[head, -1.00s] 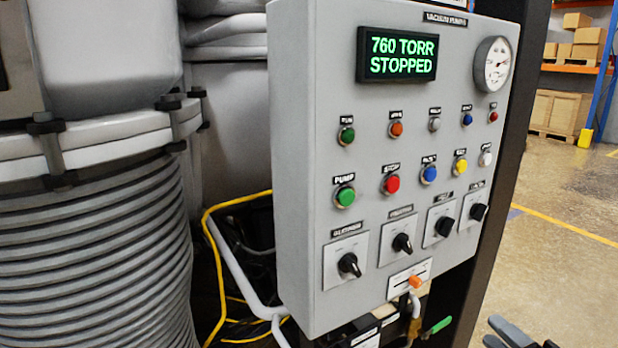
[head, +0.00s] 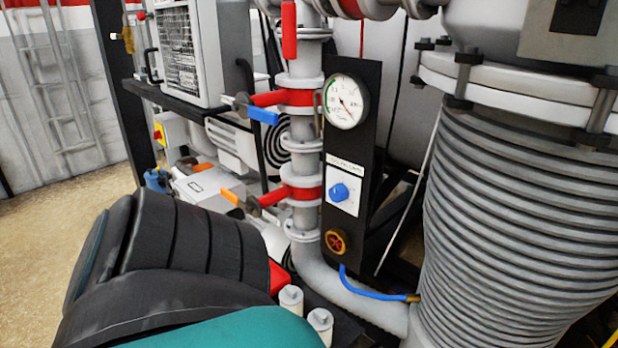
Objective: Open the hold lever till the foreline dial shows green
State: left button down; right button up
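A round white dial (head: 345,101) is mounted on a black upright panel beside a vertical grey pipe. Its needle slants toward the lower right, and green shows on the left part of its scale. Three levers sit along the pipe: a red one (head: 289,30) standing upright at the top, a blue-handled one (head: 263,116) at the middle red valve, and an orange-handled one (head: 229,196) at the lower valve. I cannot read which is the hold lever. My dark and teal arm fills the lower left. Neither gripper's fingers are in view.
A blue knob (head: 340,192) on a white plate and a round amber fitting (head: 336,241) sit below the dial. A large ribbed grey column (head: 520,210) stands at the right. A grey vented cabinet (head: 187,55) stands at the upper left. Floor (head: 40,250) is open at far left.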

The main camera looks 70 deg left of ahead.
aim_at(229, 195)
jog(key=u, duration=2.65)
jog(key=i+j, duration=0.25)
jog(key=i+j+z, duration=0.1)
jog(key=j, duration=0.35)
jog(key=i+j, duration=0.35)
jog(key=i+j+z, duration=0.1)
jog(key=j, duration=0.3)
jog(key=i+j, duration=0.3)
jog(key=j+z, duration=0.05)
jog(key=j, duration=0.05)
